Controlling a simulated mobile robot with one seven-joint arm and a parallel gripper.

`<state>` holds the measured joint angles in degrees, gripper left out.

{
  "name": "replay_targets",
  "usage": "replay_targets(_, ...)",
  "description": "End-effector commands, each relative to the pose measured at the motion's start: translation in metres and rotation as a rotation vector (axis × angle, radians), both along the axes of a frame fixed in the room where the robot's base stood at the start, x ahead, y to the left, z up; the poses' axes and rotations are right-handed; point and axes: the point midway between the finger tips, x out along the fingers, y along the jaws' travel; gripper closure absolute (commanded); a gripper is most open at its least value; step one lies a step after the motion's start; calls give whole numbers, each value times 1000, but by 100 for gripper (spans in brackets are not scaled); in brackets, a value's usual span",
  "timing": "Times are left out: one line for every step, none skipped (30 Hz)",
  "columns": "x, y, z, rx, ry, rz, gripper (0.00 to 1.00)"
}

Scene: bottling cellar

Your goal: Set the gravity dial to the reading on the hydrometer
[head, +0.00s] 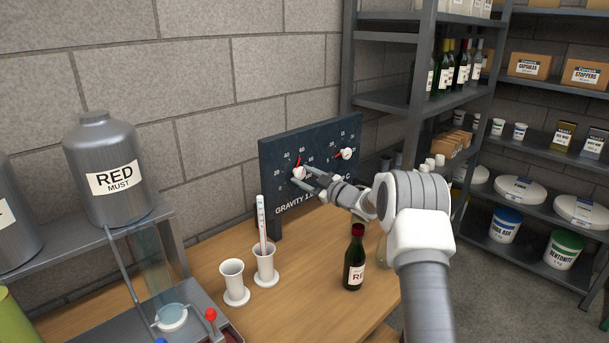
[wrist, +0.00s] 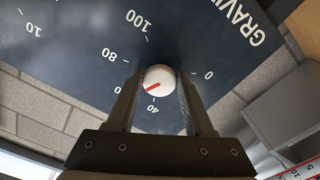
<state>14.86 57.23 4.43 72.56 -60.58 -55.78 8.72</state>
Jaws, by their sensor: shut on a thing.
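The dark dial board (head: 270,160) stands at the back of the bench. Its left knob, the gravity dial (head: 298,174), is white with a red pointer. My gripper (head: 304,176) is shut on this knob. In the wrist view the gravity dial (wrist: 159,77) sits between both fingers of my gripper (wrist: 158,85). Its red mark points down-left, between the 40 and the 80, and a finger covers the scale there. The hydrometer (head: 261,218) stands upright in a white cylinder (head: 265,262); its reading is too small to tell in the head view.
A second dial (head: 346,154) with a red pointer is on the board's right. A steel must tank (head: 108,170) is at left, shelving (head: 400,101) at right.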

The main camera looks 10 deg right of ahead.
Motion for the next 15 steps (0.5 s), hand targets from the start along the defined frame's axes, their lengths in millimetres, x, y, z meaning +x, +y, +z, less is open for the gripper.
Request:
replay_targets(0,0,0,5,5,-1,100)
replay_targets(0,0,0,8,6,-1,100)
replay_targets(0,0,-1,10,8,-1,100)
replay_targets(0,0,-1,12,9,-1,100)
replay_targets(0,0,-1,13,10,-1,100)
replay_targets(0,0,-1,13,10,-1,100)
replay_targets(0,0,-1,14,10,-1,100)
replay_targets(0,0,-1,14,10,-1,100)
replay_targets(0,0,-1,13,10,-1,100)
replay_targets(0,0,-1,13,10,-1,100)
replay_targets(0,0,-1,13,10,-1,100)
replay_targets(0,0,-1,13,10,-1,100)
replay_targets(0,0,-1,13,10,-1,100)
replay_targets(0,0,-1,13,10,-1,100)
replay_targets(0,0,-1,12,9,-1,44)
